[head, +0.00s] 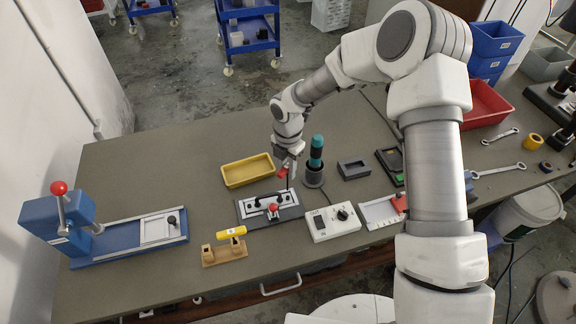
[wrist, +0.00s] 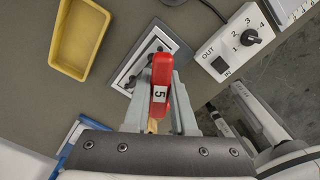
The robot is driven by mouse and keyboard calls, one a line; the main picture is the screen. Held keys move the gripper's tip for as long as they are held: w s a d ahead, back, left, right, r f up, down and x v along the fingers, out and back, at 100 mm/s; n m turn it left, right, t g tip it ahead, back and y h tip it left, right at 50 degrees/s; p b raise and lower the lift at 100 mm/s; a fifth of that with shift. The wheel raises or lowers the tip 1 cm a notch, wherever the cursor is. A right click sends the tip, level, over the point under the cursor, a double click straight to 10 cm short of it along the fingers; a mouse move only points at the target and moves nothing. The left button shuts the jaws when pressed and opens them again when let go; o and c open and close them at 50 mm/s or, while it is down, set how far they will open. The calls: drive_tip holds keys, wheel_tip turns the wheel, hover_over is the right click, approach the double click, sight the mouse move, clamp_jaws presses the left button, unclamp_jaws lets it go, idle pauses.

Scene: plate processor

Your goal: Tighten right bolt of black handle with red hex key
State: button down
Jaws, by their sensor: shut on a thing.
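My gripper (head: 287,163) is shut on the red hex key (head: 283,172), just above the back right of the plate fixture (head: 246,212). In the wrist view the red hex key (wrist: 162,68) has a white label marked 5 and lies between the fingers of my gripper (wrist: 161,105). The black handle (wrist: 147,58) is on the fixture's light plate, partly hidden behind the hex key. The hex key's thin shank points down toward the fixture's right end. I cannot tell whether its tip sits in the right bolt, which is hidden in the wrist view.
A yellow tray (head: 247,183) lies behind the fixture. A teal-handled tool stands in a dark holder (head: 313,178) at its right. A white control box (head: 333,235) with a black dial is in front right. A yellow cylinder on a wooden stand (head: 211,257) is in front left.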

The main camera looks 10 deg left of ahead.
drive_tip(key=shift+r+n+p, duration=0.15)
drive_tip(key=shift+n+p, duration=0.45)
drive_tip(key=shift+n, duration=0.4)
drive_tip(key=shift+n+p, duration=0.3)
drive_tip(key=shift+n, duration=0.7)
drive_tip(key=n+p, duration=0.1)
drive_tip(key=n, duration=0.2)
drive_tip(key=shift+n+p, duration=0.3)
drive_tip(key=shift+p, duration=0.1)
drive_tip(key=n+p, duration=0.1)
drive_tip(key=n, duration=0.2)
drive_tip(key=n+p, duration=0.2)
drive_tip(key=n, duration=0.3)
drive_tip(key=shift+f, duration=0.35)
drive_tip(key=shift+f+b, duration=1.2)
drive_tip(key=shift+f, duration=0.3)
drive_tip(key=shift+f, duration=0.3)
